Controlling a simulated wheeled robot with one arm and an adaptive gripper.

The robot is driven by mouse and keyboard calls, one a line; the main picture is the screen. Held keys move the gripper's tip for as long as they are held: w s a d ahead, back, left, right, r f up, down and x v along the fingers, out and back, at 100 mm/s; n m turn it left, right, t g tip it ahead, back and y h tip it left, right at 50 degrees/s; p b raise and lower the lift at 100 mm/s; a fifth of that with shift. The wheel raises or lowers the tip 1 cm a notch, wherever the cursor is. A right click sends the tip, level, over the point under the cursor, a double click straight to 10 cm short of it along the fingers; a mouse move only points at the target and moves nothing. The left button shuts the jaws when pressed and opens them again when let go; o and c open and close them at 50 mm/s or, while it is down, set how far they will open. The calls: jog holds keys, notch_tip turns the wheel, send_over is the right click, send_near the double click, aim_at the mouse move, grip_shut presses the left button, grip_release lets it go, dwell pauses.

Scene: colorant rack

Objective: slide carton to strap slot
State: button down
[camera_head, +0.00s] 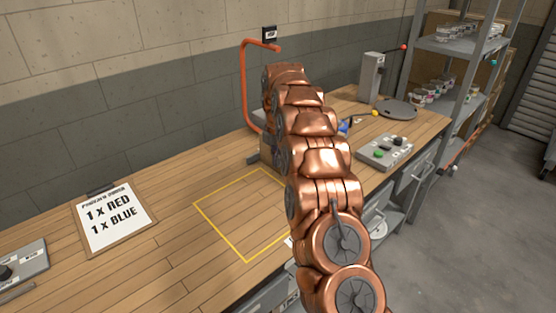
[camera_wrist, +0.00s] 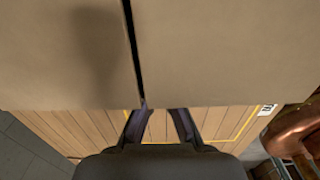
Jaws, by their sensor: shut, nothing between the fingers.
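A plain brown cardboard carton (camera_wrist: 215,55) fills the top of the wrist view, with a dark seam down its face. An orange arch (camera_head: 244,85) rises from a grey device at the back of the bench, partly behind my arm. I cannot make out the strap slot.
A yellow square outline (camera_head: 221,229) marks bare bench left of my arm. A clipboard (camera_head: 115,215) reads 1 x RED, 1 x BLUE. A button box (camera_head: 384,152) and a round grey plate (camera_head: 396,109) lie to the right. Shelving (camera_head: 456,48) stands beyond.

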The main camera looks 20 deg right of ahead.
jog(key=a, duration=0.1)
jog(key=s+a, duration=0.1)
jog(key=a, duration=0.1)
jog(key=shift+a+b, duration=0.1)
jog(key=shift+b, duration=0.3)
jog(key=shift+a+r, duration=0.2)
jog(key=shift+d+r, duration=0.15)
jog(key=shift+r, duration=0.35)
notch_tip(320, 180, up, 9)
jog(key=shift+f+b, duration=0.15)
jog(key=shift+b, duration=0.3)
